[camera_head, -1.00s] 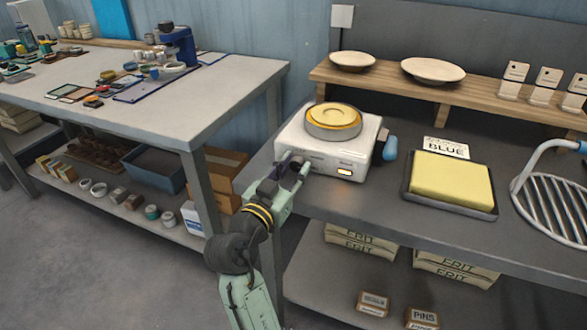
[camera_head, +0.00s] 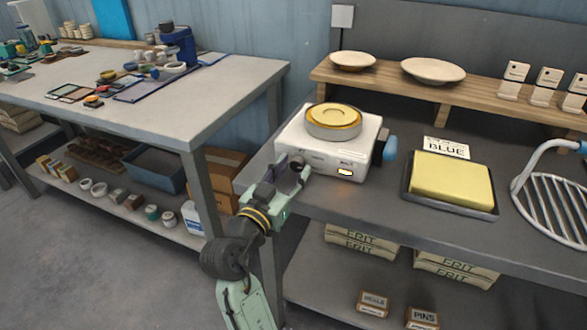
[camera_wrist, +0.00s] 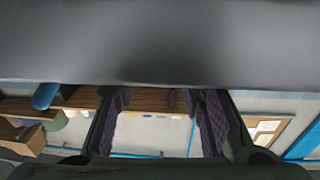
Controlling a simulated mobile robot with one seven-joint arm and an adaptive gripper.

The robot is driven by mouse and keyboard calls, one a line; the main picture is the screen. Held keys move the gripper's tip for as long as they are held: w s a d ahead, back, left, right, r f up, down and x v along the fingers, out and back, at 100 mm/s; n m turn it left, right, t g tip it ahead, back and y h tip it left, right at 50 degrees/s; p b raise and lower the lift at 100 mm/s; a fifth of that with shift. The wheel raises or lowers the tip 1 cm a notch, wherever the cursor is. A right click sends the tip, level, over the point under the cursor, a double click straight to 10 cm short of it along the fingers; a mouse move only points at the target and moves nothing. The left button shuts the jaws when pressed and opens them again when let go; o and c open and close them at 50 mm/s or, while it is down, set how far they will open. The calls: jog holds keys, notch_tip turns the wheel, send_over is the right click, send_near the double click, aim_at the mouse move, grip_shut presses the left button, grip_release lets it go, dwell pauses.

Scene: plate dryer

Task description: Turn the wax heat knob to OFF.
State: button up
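The wax heater is a white box (camera_head: 325,150) near the left end of the grey workbench. A round pan of yellow wax (camera_head: 333,118) sits on top. A small yellow indicator (camera_head: 345,172) is lit on its front, right of some small dark markings. My gripper (camera_head: 292,166) is at the left part of the heater's front face. The heat knob cannot be made out; my gripper covers that part of the front. In the wrist view my gripper's two dark fingers (camera_wrist: 160,98) stand apart, with no object visible between them. A grey surface hides the region past their tips.
A blue handle (camera_head: 390,148) projects at the heater's right side. A yellow block in a dark tray (camera_head: 495,213) and a wire rack (camera_head: 550,205) lie farther right. A wooden shelf (camera_head: 385,92) with dishes runs behind. Another table (camera_head: 215,105) stands left across a gap.

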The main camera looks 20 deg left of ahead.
jog(key=s+a, duration=0.1)
jog(key=s, duration=1)
jog(key=shift+a+f, duration=0.15)
jog(key=shift+f, duration=0.2)
